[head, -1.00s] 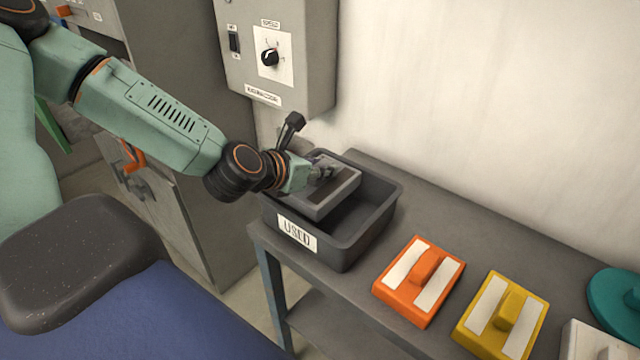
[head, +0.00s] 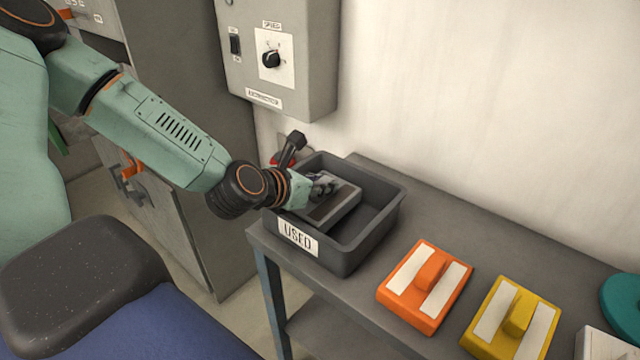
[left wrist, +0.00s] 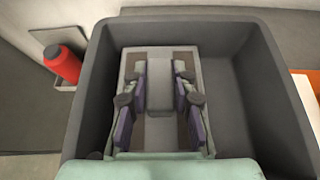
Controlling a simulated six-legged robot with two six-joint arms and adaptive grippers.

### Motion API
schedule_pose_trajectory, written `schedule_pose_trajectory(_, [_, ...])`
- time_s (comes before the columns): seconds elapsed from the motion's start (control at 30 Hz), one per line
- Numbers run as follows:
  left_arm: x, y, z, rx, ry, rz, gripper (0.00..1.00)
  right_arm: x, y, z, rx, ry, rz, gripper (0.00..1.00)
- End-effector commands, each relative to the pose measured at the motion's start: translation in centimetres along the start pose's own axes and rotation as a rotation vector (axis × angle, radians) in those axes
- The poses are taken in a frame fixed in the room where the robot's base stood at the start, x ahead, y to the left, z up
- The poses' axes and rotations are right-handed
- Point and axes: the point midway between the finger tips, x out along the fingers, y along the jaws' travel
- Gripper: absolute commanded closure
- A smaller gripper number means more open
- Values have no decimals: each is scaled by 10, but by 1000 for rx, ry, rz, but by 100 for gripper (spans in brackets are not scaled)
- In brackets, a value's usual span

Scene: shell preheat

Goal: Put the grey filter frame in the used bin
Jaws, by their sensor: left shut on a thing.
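The grey filter frame (head: 336,205) is inside the dark grey bin labelled USED (head: 362,240), toward its left side in the head view. My left gripper (head: 322,187) is shut on the frame's raised middle grip. In the left wrist view the fingers (left wrist: 160,90) close on both sides of the grey frame (left wrist: 160,62), within the walls of the used bin (left wrist: 95,85). I cannot tell whether the frame touches the bin floor. My right gripper is not in view.
An orange filter frame (head: 426,285) and a yellow one (head: 512,320) lie on the grey bench (head: 440,225) right of the bin. A teal object (head: 622,298) is farther right. A control box (head: 280,60) hangs above. A red bottle (left wrist: 62,64) stands beside the bin.

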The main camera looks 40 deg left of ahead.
Motion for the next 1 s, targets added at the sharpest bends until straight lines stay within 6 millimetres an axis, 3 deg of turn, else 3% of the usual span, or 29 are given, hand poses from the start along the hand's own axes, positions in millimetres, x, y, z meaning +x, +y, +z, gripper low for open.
schedule_pose_trajectory(0.2, [1,0,-2,0,-1,0,100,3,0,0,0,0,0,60])
schedule_pose_trajectory(0.23, [1,0,-2,0,0,0,72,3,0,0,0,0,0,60])
schedule_pose_trajectory(0.47, [1,0,-2,0,0,0,52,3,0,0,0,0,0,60])
schedule_pose_trajectory(0.8, [0,0,-1,0,0,0,52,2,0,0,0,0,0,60])
schedule_pose_trajectory(1.0, [-6,0,10,1,0,0,52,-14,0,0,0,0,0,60])
